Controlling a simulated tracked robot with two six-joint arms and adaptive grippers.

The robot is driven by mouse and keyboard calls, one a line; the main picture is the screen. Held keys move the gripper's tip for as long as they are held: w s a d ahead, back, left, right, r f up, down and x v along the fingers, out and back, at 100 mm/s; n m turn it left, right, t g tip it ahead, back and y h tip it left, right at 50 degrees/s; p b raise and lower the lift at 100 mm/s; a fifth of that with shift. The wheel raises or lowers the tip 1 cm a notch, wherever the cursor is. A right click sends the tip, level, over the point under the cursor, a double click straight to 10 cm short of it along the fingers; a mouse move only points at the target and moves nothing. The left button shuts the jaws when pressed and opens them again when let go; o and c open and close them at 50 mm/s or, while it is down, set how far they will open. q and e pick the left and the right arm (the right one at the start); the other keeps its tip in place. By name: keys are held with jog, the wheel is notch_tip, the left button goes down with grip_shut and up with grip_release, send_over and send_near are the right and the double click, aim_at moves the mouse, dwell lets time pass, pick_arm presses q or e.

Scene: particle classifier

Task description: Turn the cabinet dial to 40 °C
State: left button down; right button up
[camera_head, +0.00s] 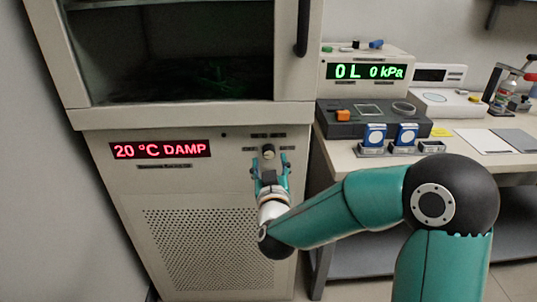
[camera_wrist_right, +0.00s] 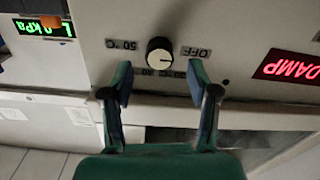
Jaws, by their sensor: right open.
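The cabinet dial (camera_head: 268,151) is a small round knob on the cabinet's front panel, right of the red display (camera_head: 160,149), which reads 20 °C DAMP. In the right wrist view, turned upside down, the dial (camera_wrist_right: 160,53) has a light face and dark sides. Labels reading 50 °C and OFF flank it; others below are partly hidden or hard to read. My right gripper (camera_head: 270,165) points at the dial. In the wrist view its open fingers (camera_wrist_right: 160,84) are spread wide, with nothing between them, and their tips appear just short of the dial. My left gripper is out of view.
The cabinet door handle (camera_head: 303,28) hangs above and right of the dial. A perforated vent panel (camera_head: 205,245) lies below. A bench with a green pressure display (camera_head: 366,71) and small instruments stands to the right. The panel around the dial is flat and clear.

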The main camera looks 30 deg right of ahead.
aim_at(269, 155)
jog(key=shift+x, duration=1.8)
